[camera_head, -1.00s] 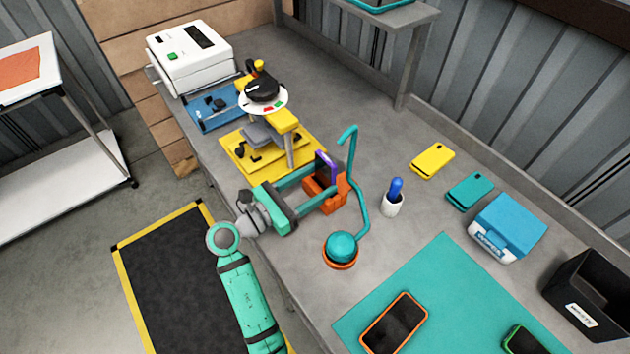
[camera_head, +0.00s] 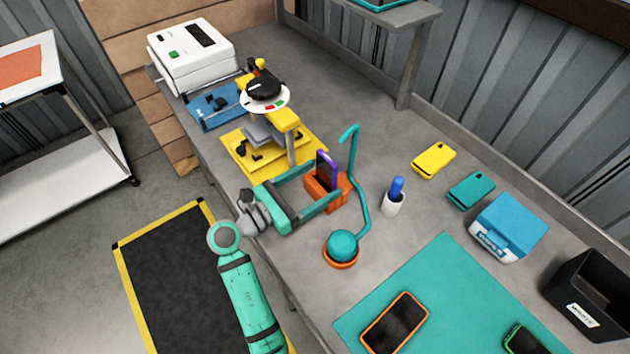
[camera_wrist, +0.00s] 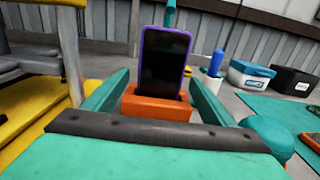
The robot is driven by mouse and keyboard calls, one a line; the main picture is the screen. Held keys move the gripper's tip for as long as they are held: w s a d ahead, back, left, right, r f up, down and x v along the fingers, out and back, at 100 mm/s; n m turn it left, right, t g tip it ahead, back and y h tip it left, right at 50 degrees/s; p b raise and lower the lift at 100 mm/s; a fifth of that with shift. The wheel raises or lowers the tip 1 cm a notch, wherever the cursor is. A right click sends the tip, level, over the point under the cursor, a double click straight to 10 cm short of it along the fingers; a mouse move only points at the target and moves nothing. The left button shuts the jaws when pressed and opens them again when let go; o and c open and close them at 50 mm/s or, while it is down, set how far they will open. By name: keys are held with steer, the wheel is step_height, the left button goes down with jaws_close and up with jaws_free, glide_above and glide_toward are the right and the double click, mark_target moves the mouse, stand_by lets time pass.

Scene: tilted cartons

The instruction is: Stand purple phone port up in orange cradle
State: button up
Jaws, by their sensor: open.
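The purple-edged phone (camera_head: 326,170) stands upright in the orange cradle (camera_head: 325,194) on the bench. In the wrist view the phone (camera_wrist: 165,62) shows its dark screen, and its lower end sits in the slot of the orange cradle (camera_wrist: 155,106). My gripper (camera_head: 316,186) is open. Its two green fingers reach forward, one on each side of the cradle, with gaps to the phone in the wrist view. Whether a finger touches the cradle's sides I cannot tell.
A teal lamp-like stand with a round ball (camera_head: 342,244) is close right of the cradle. A yellow press (camera_head: 270,150) stands to the left. A white cup with a blue pen (camera_head: 394,200), a blue box (camera_head: 507,228) and a teal mat (camera_head: 450,290) lie to the right.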

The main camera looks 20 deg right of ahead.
steer(key=v, duration=1)
steer(key=shift+s+a+r, duration=0.1)
steer(key=shift+s+a, duration=0.05)
steer(key=shift+a, duration=0.25)
steer(key=shift+a, duration=0.15)
